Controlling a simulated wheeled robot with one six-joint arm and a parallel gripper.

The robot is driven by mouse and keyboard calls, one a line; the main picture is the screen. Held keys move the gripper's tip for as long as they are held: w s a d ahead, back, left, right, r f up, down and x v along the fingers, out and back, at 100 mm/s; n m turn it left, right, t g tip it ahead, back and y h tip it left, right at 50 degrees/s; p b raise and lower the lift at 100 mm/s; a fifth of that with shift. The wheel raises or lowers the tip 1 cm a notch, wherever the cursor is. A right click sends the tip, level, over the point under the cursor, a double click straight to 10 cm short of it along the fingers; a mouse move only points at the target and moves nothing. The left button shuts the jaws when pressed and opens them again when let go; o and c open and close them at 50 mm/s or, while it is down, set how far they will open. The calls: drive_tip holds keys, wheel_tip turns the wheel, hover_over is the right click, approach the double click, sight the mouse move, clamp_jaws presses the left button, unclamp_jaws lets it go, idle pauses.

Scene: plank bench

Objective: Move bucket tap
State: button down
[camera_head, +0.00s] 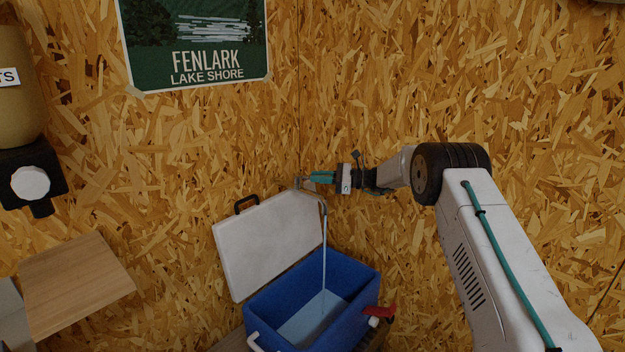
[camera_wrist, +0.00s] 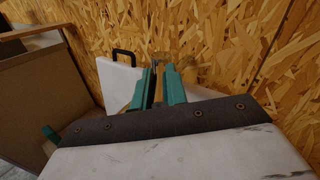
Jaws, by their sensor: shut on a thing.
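A small metal tap (camera_head: 309,192) is on the board wall above a blue bucket-like box (camera_head: 262,305). A thin stream of water (camera_head: 324,250) falls from its spout into the box, where water (camera_head: 308,316) shows. My gripper (camera_head: 309,177) has its teal fingers closed at the tap's upper part, close to the wall. In the wrist view the two teal fingers (camera_wrist: 158,88) are close together, with a tan-grey piece of the tap (camera_wrist: 161,58) just past the tips. The exact grip is too small to tell.
The box's white lid (camera_head: 265,240) stands open against the wall, its black handle (camera_head: 246,204) at the top. A red piece (camera_head: 379,310) sits at the box's right side. A wooden shelf (camera_head: 75,280) and a tan dispenser (camera_head: 18,95) are at left.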

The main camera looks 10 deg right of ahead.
drive_tip(key=shift+w+d+n+g, duration=0.15)
drive_tip(key=shift+w+n+g, duration=0.3)
drive_tip(key=shift+n+g, duration=0.5)
drive_tip(key=shift+g, duration=0.25)
drive_tip(key=c, duration=1.4)
unclamp_jaws()
drive_tip(key=s+r, duration=0.2)
drive_tip(key=s, duration=0.6)
drive_tip(key=s+d+r, duration=0.1)
drive_tip(key=s+r, duration=0.2)
drive_tip(key=s, duration=0.5)
